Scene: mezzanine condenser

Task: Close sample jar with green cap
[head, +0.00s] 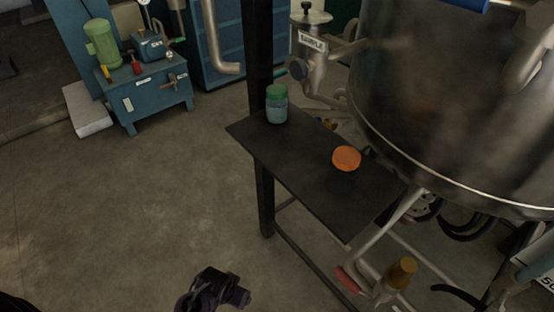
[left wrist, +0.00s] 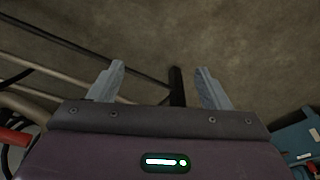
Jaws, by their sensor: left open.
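A small clear jar (head: 277,112) with pale blue-green contents stands upright at the far left end of a dark shelf (head: 310,187). A green cap (head: 277,91) sits on top of the jar; I cannot tell whether it is fully seated. An orange cap-like disc (head: 346,158) lies on the same shelf, to the right of the jar and nearer me. My left gripper (left wrist: 160,75) is open and empty, with bare floor and dark frame bars beyond it. In the head view, my dark left wrist shows at the bottom, well below and left of the shelf. My right gripper is not in view.
A large steel vessel (head: 440,110) stands close along the shelf's right side. A sampling fitting (head: 308,62) labelled SAMPLE is behind the jar. A dark post (head: 255,50) rises beside the jar. Pipes and a red-handled valve (head: 346,280) are below right. Floor at left is clear.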

